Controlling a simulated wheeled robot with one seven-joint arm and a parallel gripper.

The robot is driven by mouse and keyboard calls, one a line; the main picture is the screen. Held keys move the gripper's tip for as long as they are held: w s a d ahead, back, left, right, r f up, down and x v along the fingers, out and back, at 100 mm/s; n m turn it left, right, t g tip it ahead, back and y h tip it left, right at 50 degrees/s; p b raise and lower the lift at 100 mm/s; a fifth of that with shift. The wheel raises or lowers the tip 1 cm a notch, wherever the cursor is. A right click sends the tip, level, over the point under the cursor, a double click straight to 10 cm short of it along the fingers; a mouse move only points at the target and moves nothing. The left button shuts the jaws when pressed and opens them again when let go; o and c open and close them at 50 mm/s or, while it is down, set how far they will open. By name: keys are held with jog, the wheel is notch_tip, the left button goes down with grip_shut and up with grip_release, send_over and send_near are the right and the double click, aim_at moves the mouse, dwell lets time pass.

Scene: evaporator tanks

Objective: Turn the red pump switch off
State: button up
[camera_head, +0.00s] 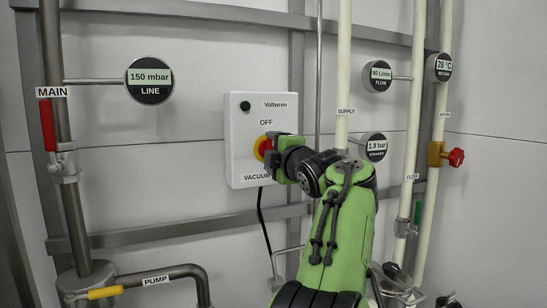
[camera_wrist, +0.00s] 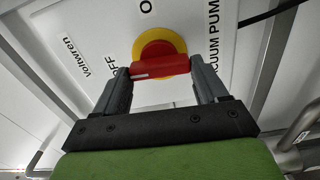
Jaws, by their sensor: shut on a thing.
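The red pump switch (camera_head: 267,143) sits on a yellow round plate on the white box marked VACUUM PUMP (camera_head: 235,110). In the wrist view the red handle (camera_wrist: 160,67) lies across the gap between my two fingers, over the yellow disc (camera_wrist: 158,46). My gripper (camera_wrist: 162,78) is shut on the handle, one finger at each end. The handle's long axis runs roughly toward the OFF label (camera_wrist: 117,90). In the head view my gripper (camera_head: 276,145) reaches the switch from the right and hides part of it. OFF stands above the switch there.
A dark green lamp (camera_head: 244,105) is on the box's upper left. A black cable (camera_head: 262,215) hangs below the box. A pale supply pipe (camera_head: 343,80) and round gauges stand to the right. The MAIN pipe with a red lever (camera_head: 47,125) is at far left.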

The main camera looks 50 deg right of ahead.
jog(key=shift+f+n, duration=0.15)
jog(key=shift+n, duration=0.25)
jog(key=o, duration=1.1)
jog(key=shift+c, duration=0.2)
jog(key=b+v, duration=0.2)
jog(key=v, duration=1.3)
jog(key=shift+s+a, duration=0.2)
jog(key=shift+s, duration=0.1)
